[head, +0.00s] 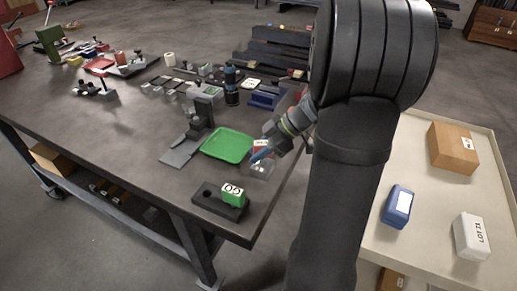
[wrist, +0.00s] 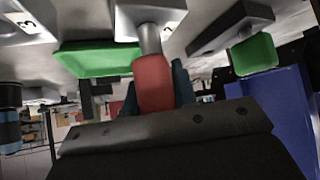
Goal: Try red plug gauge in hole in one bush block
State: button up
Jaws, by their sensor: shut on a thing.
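My gripper (head: 263,155) has its blue fingers closed around the red handle of the plug gauge (wrist: 153,82). The red also shows by the fingers in the head view (head: 261,145). The gauge's grey metal pin (wrist: 149,38) points away from the gripper toward a pale bush block (wrist: 128,22) with a dark mark on it. The pin's end meets or overlaps the block's face; I cannot tell whether it is inside a hole. In the head view the pale block (head: 261,170) sits just below my fingers, near the table's right edge.
A green tray (head: 228,146) lies just left of the block. A green block marked GO (head: 234,194) stands on a black base (head: 211,197) near the front corner. A grey stand (head: 201,115) is behind left. A cream side table (head: 413,163) holds boxes.

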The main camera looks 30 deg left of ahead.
aim_at(255, 143)
jog(key=shift+r, duration=1.1)
jog(key=shift+f, duration=0.95)
jog(key=shift+r, duration=0.95)
jog(key=shift+f, duration=1.05)
dwell(0.8)
jog(key=shift+r, duration=2.05)
